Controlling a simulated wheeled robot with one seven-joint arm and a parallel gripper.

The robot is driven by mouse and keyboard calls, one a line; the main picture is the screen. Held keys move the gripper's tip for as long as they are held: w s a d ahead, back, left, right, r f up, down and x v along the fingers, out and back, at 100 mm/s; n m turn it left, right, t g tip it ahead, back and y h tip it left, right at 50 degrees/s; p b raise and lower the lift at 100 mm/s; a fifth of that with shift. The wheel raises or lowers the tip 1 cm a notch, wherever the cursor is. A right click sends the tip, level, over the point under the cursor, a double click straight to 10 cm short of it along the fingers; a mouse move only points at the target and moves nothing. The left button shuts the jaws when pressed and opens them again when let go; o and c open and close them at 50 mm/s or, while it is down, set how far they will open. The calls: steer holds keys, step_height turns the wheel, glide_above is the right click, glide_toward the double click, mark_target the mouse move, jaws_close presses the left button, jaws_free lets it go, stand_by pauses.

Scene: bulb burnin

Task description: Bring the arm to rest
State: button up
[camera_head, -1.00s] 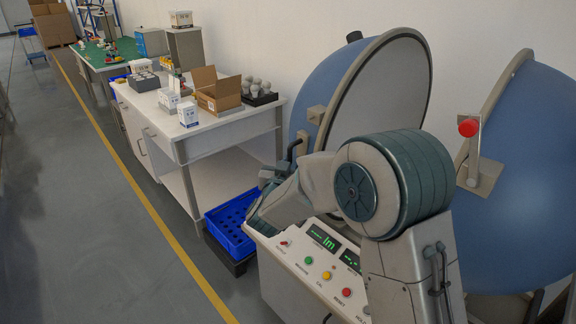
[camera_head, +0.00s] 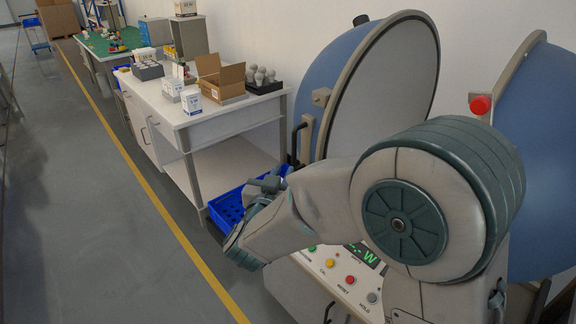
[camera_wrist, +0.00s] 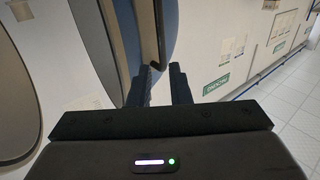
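My arm (camera_head: 440,195) fills the lower right of the head view, folded in front of the big blue sphere. Its far end reaches left to a dark part above the blue crate, where I cannot make out the fingers. In the wrist view my gripper (camera_wrist: 160,75) has its two dark fingers apart, with a narrow gap between them. I see nothing held. A blue curved edge and a dark bar (camera_wrist: 158,35) show beyond the fingertips; I cannot tell the distance.
The open blue sphere (camera_head: 335,85) and its control panel (camera_head: 325,268) stand close to the arm. A blue crate (camera_head: 228,207) lies low beside a white table (camera_head: 215,118) bearing a cardboard box (camera_head: 219,78), bulbs and small cartons. The grey floor left of the yellow line (camera_head: 165,205) is clear.

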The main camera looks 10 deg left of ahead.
steer(key=shift+s, duration=0.85)
steer(key=d+n+g+y, duration=0.3)
steer(key=d+g+y, duration=0.25)
steer(key=d, duration=0.35)
steer(key=s+d+f+m+g+h, duration=0.1)
steer(key=s+d+f+g+h, duration=0.1)
steer(key=s+d+g, duration=0.3)
steer(key=s+d+f+m+g+h, duration=0.1)
steer(key=s+d+f+g+h, duration=0.1)
steer(key=s+d, duration=1.2)
steer(key=d+f+g, duration=0.1)
steer(key=g, duration=0.1)
steer(key=shift+m+g, duration=0.3)
steer(key=shift+g, duration=0.05)
